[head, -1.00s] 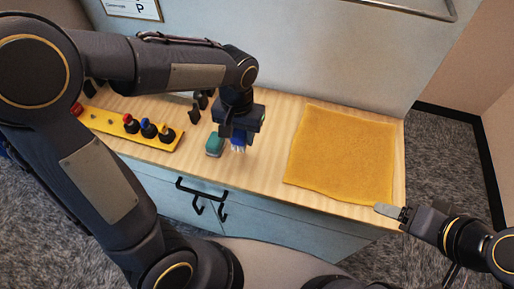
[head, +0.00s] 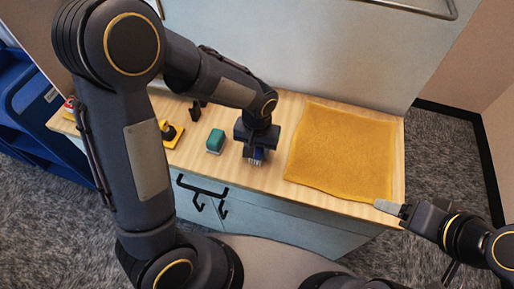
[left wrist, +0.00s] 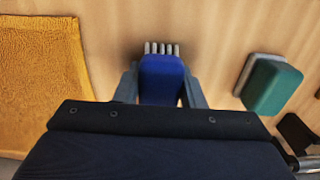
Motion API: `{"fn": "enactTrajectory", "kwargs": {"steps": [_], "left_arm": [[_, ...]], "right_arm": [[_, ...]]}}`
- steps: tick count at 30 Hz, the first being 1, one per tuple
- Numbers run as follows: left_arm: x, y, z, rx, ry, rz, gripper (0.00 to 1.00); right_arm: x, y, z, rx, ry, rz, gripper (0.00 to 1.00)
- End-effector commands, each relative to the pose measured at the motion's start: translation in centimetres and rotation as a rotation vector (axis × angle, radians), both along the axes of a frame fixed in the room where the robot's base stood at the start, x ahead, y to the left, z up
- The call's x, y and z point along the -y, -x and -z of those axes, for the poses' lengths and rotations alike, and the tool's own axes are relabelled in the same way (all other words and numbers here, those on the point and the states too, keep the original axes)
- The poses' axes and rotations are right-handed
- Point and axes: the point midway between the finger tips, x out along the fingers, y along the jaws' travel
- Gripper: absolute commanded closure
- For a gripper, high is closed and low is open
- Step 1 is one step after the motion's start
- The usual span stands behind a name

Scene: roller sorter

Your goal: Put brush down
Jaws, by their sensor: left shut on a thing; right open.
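My left gripper (head: 257,157) is shut on a brush and holds it over the wooden counter, between the green block and the yellow cloth. In the left wrist view the brush (left wrist: 162,78) has a blue body with pale bristles at its far end, set between the two fingers. In the head view the gripper mostly hides it. I cannot tell whether the bristles touch the counter. My right gripper (head: 390,208) is by the counter's right front edge, near the cloth corner, open and empty.
A green block with a pale base (head: 215,141) stands left of the brush. A yellow cloth (head: 342,152) lies flat to the right. A yellow rack (head: 173,137) is partly hidden by my left arm. Black handles (head: 202,188) stick out from the cabinet front.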

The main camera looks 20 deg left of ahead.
Motion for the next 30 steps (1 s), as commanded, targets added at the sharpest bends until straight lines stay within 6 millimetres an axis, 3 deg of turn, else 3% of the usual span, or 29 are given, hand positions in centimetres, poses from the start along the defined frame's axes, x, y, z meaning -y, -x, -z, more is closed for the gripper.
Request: {"fn": "enactTrajectory", "kwargs": {"steps": [1, 2, 7, 19, 30], "left_arm": [[0.0, 0.0, 0.3, 0.000, 0.000, 0.000, 0.85], [0.0, 0.0, 0.3, 0.000, 0.000, 0.000, 0.63], [0.0, 0.0, 0.2, 0.000, 0.000, 0.000, 0.42], [0.0, -0.1, -0.8, 0.002, 0.001, -0.001, 0.42], [0.0, -0.1, -8.4, 0.005, 0.003, -0.001, 0.42]], "right_arm": [[0.0, 0.0, 0.4, 0.000, 0.000, 0.000, 0.33], [0.0, 0.0, 0.3, 0.000, 0.000, 0.000, 0.33], [0.0, 0.0, 0.2, 0.000, 0.000, 0.000, 0.33], [0.0, 0.0, -0.1, 0.000, 0.000, 0.000, 0.33], [0.0, 0.0, 0.0, 0.000, 0.000, 0.000, 0.33]]}}
